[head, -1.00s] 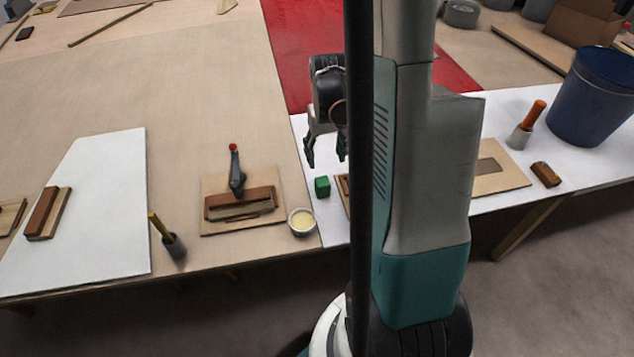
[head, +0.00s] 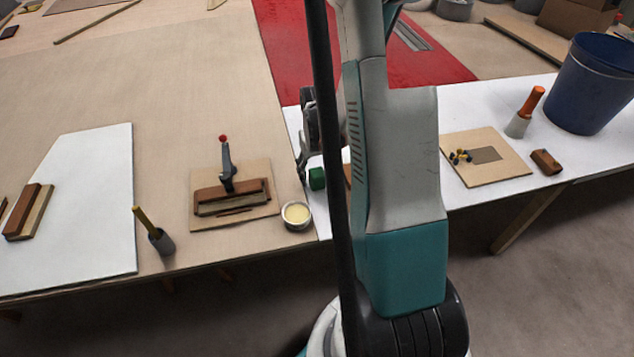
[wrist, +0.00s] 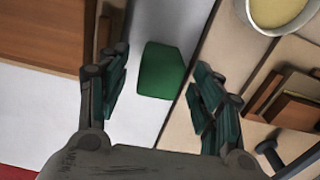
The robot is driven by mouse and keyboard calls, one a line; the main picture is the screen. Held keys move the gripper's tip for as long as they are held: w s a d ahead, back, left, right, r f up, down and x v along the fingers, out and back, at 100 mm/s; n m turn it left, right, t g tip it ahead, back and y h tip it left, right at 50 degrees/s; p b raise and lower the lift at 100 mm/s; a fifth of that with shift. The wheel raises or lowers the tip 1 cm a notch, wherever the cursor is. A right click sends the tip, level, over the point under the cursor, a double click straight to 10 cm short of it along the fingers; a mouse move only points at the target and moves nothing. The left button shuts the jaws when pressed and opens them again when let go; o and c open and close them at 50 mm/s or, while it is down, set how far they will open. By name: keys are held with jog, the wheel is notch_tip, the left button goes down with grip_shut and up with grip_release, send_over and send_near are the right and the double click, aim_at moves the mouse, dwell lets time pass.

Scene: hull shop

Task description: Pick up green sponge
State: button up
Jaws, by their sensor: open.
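The green sponge (head: 317,178) is a small block on the white tabletop, close to the seam with the wooden tabletop. In the wrist view the sponge (wrist: 162,71) lies ahead of my gripper, in the gap between its two fingers. My gripper (wrist: 158,85) is open and empty, with a finger on each side of the sponge; I cannot tell its height above the sponge. In the head view my gripper (head: 302,165) is partly hidden behind my arm, and one finger shows just left of the sponge.
A bowl of yellow stuff (head: 296,215) stands close to the sponge, front left. A wooden board (head: 205,220) with a brown block and a dark handled tool lies further left. A blue bucket (head: 590,85) and an orange-handled tool (head: 527,110) stand at the right.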

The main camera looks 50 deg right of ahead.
aim_at(317, 172)
jog(key=shift+f, duration=0.5)
jog(key=c, duration=1)
jog(key=shift+o, duration=0.2)
jog(key=shift+r, duration=0.1)
notch_tip(317, 172, up, 20)
jog(key=p, duration=0.7)
jog(key=shift+c, duration=0.4)
